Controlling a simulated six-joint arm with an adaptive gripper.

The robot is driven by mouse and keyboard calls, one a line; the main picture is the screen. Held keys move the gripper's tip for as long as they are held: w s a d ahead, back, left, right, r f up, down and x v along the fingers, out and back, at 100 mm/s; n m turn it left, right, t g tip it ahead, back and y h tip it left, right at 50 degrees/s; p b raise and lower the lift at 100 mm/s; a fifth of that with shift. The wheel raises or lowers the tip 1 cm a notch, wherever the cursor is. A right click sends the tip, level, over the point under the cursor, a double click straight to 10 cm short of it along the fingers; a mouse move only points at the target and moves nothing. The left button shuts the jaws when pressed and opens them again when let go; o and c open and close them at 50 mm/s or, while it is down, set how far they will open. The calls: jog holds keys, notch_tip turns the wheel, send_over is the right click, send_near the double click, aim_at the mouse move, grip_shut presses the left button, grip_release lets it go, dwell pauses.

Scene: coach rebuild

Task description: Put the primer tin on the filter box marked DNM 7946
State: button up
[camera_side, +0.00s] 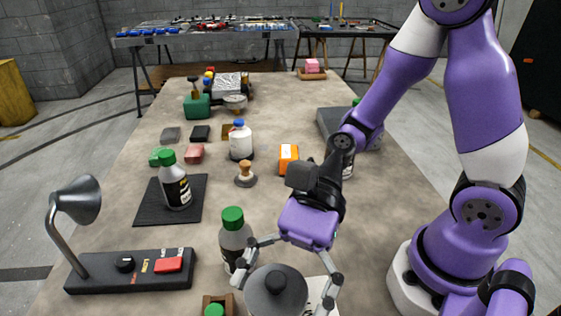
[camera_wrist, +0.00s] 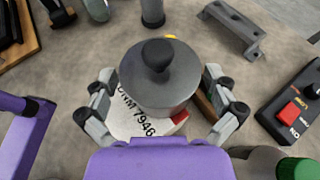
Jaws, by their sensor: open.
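The primer tin, a grey round tin with a dark knob on its lid (camera_side: 277,291), is at the front of the table; it also shows in the wrist view (camera_wrist: 160,85). The filter box (camera_wrist: 135,125), white with the printed mark DNM 7946, lies under the tin, and its edge shows in the side view (camera_side: 322,290). The tin looks upright and over the box; its lower edge contact is partly hidden. My gripper (camera_side: 284,290) is open, with one finger on each side of the tin. In the wrist view small gaps show between the fingers and the tin.
A green-capped bottle (camera_side: 235,240) stands close beside my left-hand finger. Another green cap (camera_side: 214,310) shows in a brown holder at the front edge. A black switch panel with a lamp (camera_side: 130,272) lies to the left. A grey bracket (camera_wrist: 234,28) is in the wrist view.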

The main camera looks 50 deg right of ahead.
aim_at(286, 275)
jog(key=v, duration=0.7)
jog(key=shift+w, duration=0.1)
jog(key=w+d+f+n+t+h, duration=0.2)
jog(key=d+f+n+t+h, duration=0.1)
jog(key=d+n+h, duration=0.45)
jog(key=w+d+r+n+t+h, duration=0.2)
jog(key=d+r+n+t+h, duration=0.3)
jog(key=d+r+n+h, duration=0.1)
jog(key=shift+d+r+n, duration=0.2)
jog(key=shift+d+n, duration=0.6)
jog(key=shift+n, duration=0.35)
